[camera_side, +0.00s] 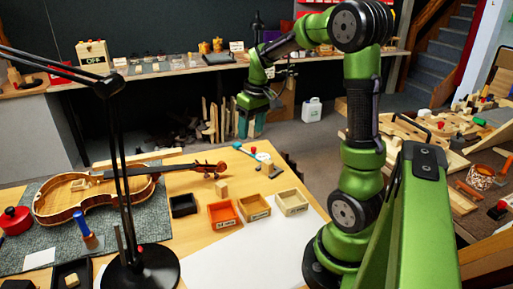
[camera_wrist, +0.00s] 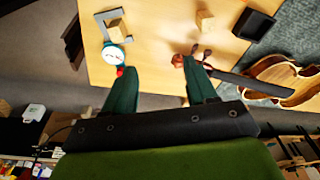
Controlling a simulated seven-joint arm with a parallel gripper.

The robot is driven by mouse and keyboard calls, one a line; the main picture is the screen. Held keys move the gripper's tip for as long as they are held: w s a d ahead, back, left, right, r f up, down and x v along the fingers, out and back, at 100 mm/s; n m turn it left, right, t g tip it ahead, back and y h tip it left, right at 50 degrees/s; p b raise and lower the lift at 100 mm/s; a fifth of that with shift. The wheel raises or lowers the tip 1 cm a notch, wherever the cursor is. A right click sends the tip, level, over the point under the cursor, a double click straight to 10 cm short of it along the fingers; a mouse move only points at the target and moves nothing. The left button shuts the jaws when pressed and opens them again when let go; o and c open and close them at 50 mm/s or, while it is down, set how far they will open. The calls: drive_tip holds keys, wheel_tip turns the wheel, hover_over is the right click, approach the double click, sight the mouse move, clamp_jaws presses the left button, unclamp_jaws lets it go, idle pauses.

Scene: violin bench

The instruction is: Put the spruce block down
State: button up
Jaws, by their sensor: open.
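A small pale wooden block, which looks like the spruce block (camera_side: 221,189), stands upright on the bench behind the orange tray and near the violin's scroll. It also shows in the wrist view (camera_wrist: 204,22), at the top. My gripper (camera_side: 250,130) is in the air by the bench's far edge, well apart from the block. In the wrist view its two green fingers (camera_wrist: 158,66) are spread wide with nothing between them. The gripper is open and empty.
A violin (camera_side: 95,194) lies on a grey mat at left. A black tray (camera_side: 183,205), an orange tray (camera_side: 222,214) and two more trays stand in a row before the block. A dial gauge (camera_wrist: 115,32) lies near the far edge. A black lamp (camera_side: 118,170) stands in front.

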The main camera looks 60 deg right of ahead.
drive_tip(key=s+a+r+t, duration=0.1)
drive_tip(key=s+a+r, duration=0.1)
drive_tip(key=a, duration=0.6)
drive_tip(key=s+a+r+t+y, duration=0.1)
drive_tip(key=s+a+r+t, duration=0.1)
drive_tip(key=a, duration=0.6)
drive_tip(key=s+a+r+t+y, duration=0.1)
drive_tip(key=s+a, duration=0.3)
drive_tip(key=a, duration=0.4)
drive_tip(key=shift+s+r+t, duration=0.25)
drive_tip(key=shift+r+t, duration=0.35)
drive_tip(key=shift+t, duration=0.1)
